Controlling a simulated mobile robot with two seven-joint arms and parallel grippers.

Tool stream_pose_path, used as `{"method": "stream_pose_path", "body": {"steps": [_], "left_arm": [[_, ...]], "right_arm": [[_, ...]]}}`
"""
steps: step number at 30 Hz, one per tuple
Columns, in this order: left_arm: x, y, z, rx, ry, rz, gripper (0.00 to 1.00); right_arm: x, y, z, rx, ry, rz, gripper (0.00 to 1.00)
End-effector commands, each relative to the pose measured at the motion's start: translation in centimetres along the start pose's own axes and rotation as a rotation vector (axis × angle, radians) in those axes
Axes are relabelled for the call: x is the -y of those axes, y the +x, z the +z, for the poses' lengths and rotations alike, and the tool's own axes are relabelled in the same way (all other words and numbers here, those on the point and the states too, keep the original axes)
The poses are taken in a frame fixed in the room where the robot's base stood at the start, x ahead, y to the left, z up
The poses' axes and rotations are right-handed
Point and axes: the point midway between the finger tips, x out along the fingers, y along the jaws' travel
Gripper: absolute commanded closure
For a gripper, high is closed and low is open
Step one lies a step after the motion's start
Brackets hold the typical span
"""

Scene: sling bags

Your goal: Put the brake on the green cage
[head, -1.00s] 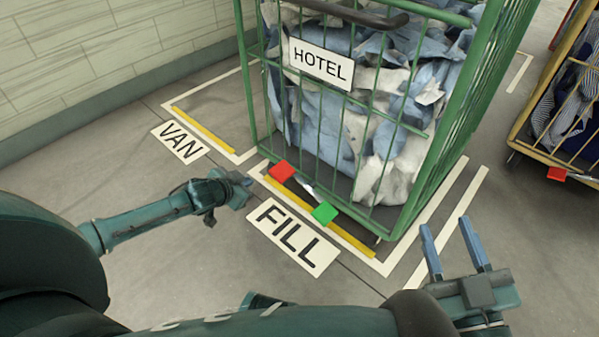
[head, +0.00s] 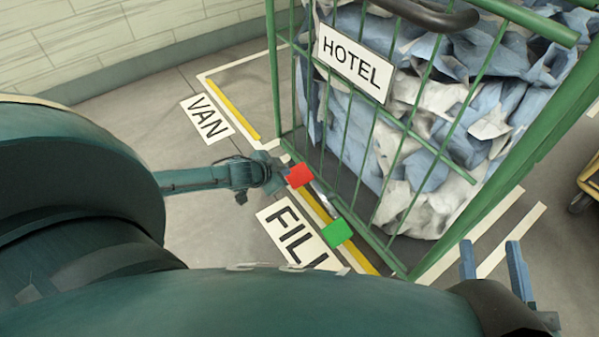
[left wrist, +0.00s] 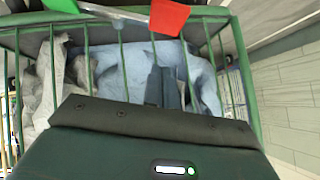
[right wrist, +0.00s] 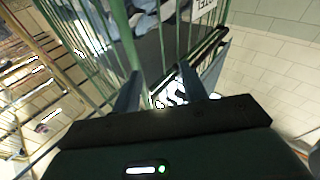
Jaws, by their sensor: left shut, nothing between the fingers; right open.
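The green cage (head: 277,75) stands ahead, filled with blue and white cloth, with a HOTEL sign (head: 355,63) on its front. At its foot a red pedal (head: 299,175) and a green pedal (head: 337,232) sit on a bar. My left gripper (head: 274,172) is shut and empty, just left of the red pedal; I cannot tell whether they touch. In the left wrist view the fingers (left wrist: 163,88) are together, with the red pedal (left wrist: 168,18) above them. My right gripper (head: 493,265) is open and empty, right of the cage's near corner; its fingers also show apart in the right wrist view (right wrist: 165,90).
A yellow floor strip and a FILL label (head: 292,232) lie before the cage. A VAN label (head: 207,118) marks the bay on the left, which has free floor. A wall (head: 130,35) stands behind. A yellow cage (head: 590,180) is at the right edge.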

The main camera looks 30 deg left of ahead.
Motion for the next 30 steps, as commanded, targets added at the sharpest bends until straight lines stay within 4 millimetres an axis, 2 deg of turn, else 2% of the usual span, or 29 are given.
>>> {"method": "stream_pose_path", "body": {"steps": [5,8,15,22,24,30], "left_arm": [[0.0,0.3,0.0,-0.001,0.0,0.0,1.0],[-0.1,1.3,0.1,-0.001,-0.001,0.0,1.0],[-0.1,6.2,0.2,-0.003,0.0,-0.003,1.0],[-0.1,10.8,0.2,-0.004,0.001,-0.003,1.0],[-0.1,11.4,1.3,0.001,0.0,-0.002,1.0],[0.0,12.6,2.5,0.0,0.0,-0.001,1.0]], "right_arm": [[0.0,0.0,0.1,-0.002,0.002,0.0,0.57],[0.1,0.0,0.3,-0.008,0.012,-0.002,0.57],[0.5,0.2,0.6,-0.057,0.07,-0.022,0.57],[-0.9,1.7,-3.1,-0.319,-0.098,-0.036,0.57],[-1.1,1.8,-4.1,-0.385,-0.14,-0.04,0.57],[-1.3,1.8,-6.2,-0.517,-0.224,-0.047,0.57]]}}
